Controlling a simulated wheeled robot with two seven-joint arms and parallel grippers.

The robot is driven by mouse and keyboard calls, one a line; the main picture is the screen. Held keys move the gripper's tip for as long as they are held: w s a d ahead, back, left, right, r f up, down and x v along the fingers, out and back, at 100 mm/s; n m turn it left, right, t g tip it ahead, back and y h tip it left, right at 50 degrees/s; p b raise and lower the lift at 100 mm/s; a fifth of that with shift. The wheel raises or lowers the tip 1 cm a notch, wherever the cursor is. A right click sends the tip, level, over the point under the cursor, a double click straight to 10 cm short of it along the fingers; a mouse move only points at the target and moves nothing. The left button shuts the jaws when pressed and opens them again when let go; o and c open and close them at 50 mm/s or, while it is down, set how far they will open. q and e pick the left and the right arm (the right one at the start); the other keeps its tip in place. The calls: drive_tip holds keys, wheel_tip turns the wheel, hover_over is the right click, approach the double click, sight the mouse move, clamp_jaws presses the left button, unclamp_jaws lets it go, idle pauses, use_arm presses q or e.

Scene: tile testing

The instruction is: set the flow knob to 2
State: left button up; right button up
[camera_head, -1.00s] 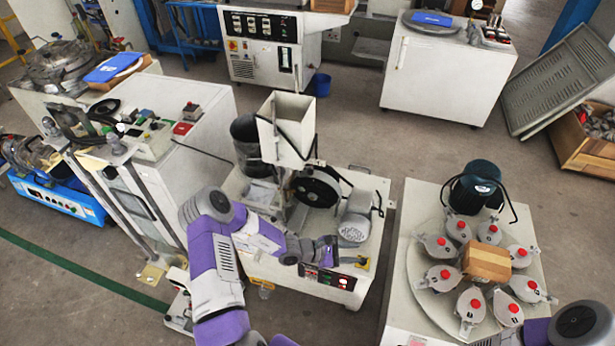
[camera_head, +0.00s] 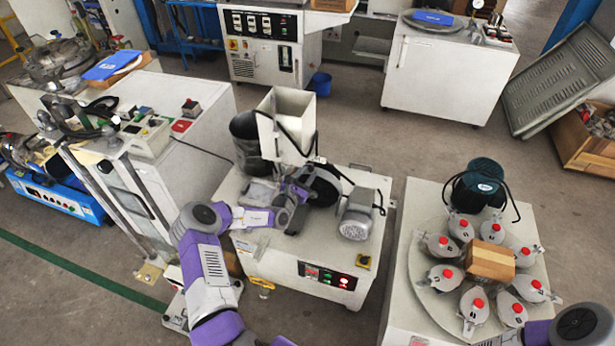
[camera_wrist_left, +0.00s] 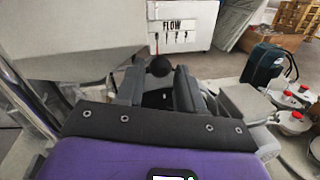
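The flow knob is a black ball (camera_wrist_left: 160,66) in the left wrist view. Behind it is a white plate marked FLOW (camera_wrist_left: 183,27) with a row of small number marks. A thin red pointer (camera_wrist_left: 157,40) stands above the ball, by the left end of that row. My left gripper (camera_wrist_left: 159,78) is open, one dark finger on each side of the ball; I cannot tell whether they touch it. In the head view my left gripper (camera_head: 297,196) is at the machine below the white hopper (camera_head: 287,124), and the knob cannot be made out there. My right gripper is out of view.
The machine's grey motor (camera_head: 357,217) and control panel (camera_head: 327,276) are close to my left gripper. At right, a white table (camera_head: 404,290) carries several red-capped grey containers, a cardboard box (camera_head: 489,262) and a dark green bucket (camera_head: 476,188).

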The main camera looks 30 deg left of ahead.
use_arm(q)
drive_tip(key=shift+w, duration=0.35)
clamp_jaws()
